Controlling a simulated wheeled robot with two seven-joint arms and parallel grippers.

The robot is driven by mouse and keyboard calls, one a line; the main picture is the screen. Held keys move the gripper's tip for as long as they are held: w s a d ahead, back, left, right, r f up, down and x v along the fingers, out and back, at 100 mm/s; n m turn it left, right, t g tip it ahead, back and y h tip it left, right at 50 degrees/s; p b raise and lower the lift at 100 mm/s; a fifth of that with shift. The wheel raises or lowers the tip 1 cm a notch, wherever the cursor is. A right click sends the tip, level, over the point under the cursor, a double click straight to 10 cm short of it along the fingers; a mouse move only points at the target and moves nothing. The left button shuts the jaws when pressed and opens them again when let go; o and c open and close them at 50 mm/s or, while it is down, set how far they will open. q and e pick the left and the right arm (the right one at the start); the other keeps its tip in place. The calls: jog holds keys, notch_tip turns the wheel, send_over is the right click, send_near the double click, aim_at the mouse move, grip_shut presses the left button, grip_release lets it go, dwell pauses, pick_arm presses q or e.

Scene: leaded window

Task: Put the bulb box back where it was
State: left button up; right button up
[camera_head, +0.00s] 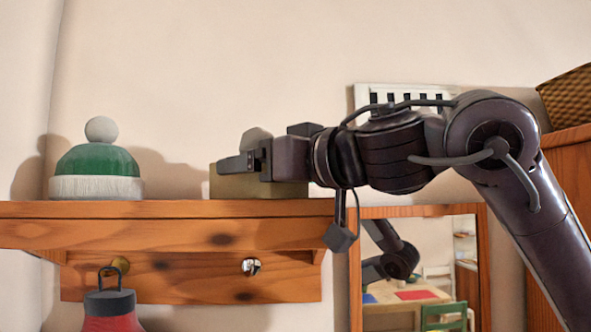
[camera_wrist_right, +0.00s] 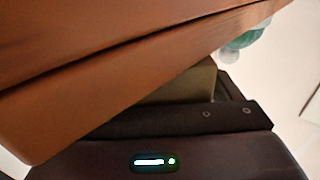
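The bulb box, an olive-khaki box (camera_head: 228,187), sits on the wooden shelf (camera_head: 160,210), right of the green hat. My right gripper (camera_head: 245,161) reaches in from the right at the height of the box's top, with a dark finger in front of its upper part. In the right wrist view the box (camera_wrist_right: 185,88) shows between the brown shelf wood (camera_wrist_right: 100,70) and my dark gripper (camera_wrist_right: 200,118). Whether the fingers press on the box or stand apart from it is not clear. My left gripper is not in view.
A green hat with white pompom (camera_head: 97,165) stands on the shelf's left. A red lantern-like object (camera_head: 110,310) hangs below from a knob. A mirror (camera_head: 425,270) hangs under my arm. Shelf between hat and box is clear.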

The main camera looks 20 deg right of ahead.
jog(key=shift+d, duration=0.5)
jog(key=shift+w+d+r, duration=0.1)
jog(key=b+v, duration=0.1)
jog(key=v, duration=0.1)
jog(key=b+v, duration=0.3)
jog(key=shift+s+f, duration=0.3)
jog(key=shift+s, duration=0.1)
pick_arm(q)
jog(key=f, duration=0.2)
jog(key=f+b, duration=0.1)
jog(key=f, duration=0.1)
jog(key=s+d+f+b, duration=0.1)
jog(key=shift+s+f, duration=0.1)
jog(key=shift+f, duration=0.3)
pick_arm(e)
jog(key=v, duration=0.6)
jog(key=shift+r, duration=0.3)
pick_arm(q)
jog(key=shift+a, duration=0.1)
pick_arm(e)
jog(key=shift+s, duration=0.1)
